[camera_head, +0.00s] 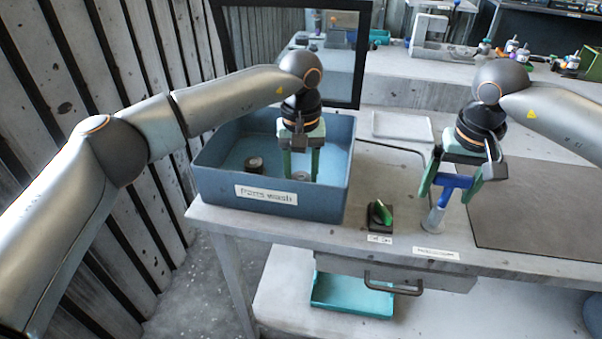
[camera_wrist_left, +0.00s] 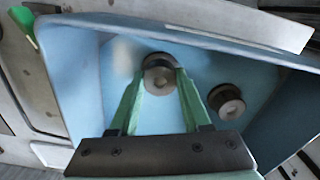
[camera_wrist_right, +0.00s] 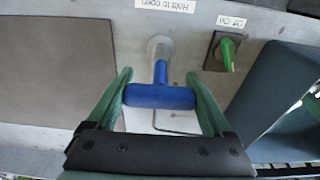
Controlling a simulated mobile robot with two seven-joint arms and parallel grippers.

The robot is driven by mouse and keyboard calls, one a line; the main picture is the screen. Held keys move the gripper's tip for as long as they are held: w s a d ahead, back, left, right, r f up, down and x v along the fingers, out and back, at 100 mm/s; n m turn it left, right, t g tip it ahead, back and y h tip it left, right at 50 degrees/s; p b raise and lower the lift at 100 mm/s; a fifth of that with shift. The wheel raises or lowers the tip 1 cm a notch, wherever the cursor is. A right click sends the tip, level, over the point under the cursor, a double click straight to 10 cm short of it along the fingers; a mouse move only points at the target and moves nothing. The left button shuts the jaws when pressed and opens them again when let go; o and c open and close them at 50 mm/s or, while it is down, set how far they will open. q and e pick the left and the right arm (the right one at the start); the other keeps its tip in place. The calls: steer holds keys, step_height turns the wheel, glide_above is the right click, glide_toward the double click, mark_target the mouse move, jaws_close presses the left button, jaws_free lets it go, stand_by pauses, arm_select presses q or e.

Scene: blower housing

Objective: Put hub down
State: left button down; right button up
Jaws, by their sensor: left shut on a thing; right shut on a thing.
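My left gripper (camera_head: 301,168) reaches down into the blue parts wash bin (camera_head: 217,184). Its green fingers are shut on a round metal hub (camera_wrist_left: 159,76) low inside the bin; whether the hub touches the floor I cannot tell. A second, darker round part (camera_head: 254,164) sits on the bin floor and shows beside the held hub in the left wrist view (camera_wrist_left: 226,101). My right gripper (camera_head: 455,188) is shut on the blue T-shaped handle (camera_wrist_right: 160,96), which stands on a grey round base on the bench.
A green switch (camera_head: 379,213) on a black plate sits on the bench between the bin and the handle. A dark mat (camera_head: 540,205) lies at right. A dark upright frame (camera_head: 357,60) stands behind the bin. A teal tray (camera_head: 350,295) is below the bench.

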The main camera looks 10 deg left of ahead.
mark_target(301, 178)
arm_select(q)
steer(key=shift+f, duration=0.15)
steer(key=shift+c, duration=1.8)
jaws_free()
step_height(301, 178, up, 12)
steer(key=shift+r, duration=0.2)
